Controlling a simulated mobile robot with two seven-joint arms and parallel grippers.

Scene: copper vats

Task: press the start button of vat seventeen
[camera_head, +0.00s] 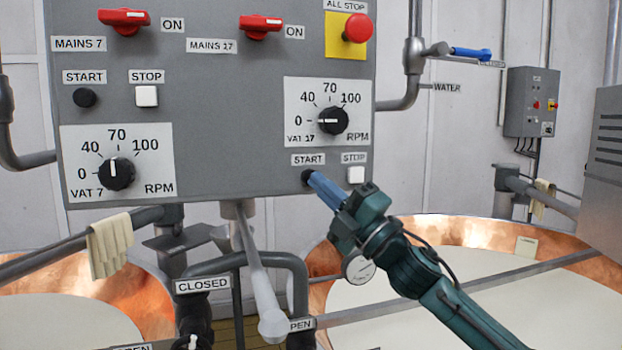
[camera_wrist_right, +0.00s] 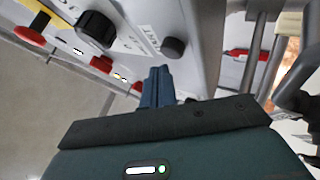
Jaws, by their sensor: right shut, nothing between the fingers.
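The vat 17 start button (camera_head: 306,177) is a small black knob under a START label, low on the grey control panel (camera_head: 225,120). My right gripper (camera_head: 314,180) is shut and empty, its blue fingers pointing at this button and partly covering it. In the right wrist view the black button (camera_wrist_right: 174,47) shows just past the closed fingertips (camera_wrist_right: 158,69), slightly to their right. I cannot tell whether they touch. The vat 17 dial (camera_head: 332,121) above points near 0. My left gripper is not in view.
The white stop button (camera_head: 356,174) sits close to the right of my fingers. The red all-stop knob (camera_head: 357,28) and mains 17 switch (camera_head: 260,27) are higher up. The vat 7 start button (camera_head: 84,98) is at left. A pipe (camera_head: 450,289) crosses below my arm.

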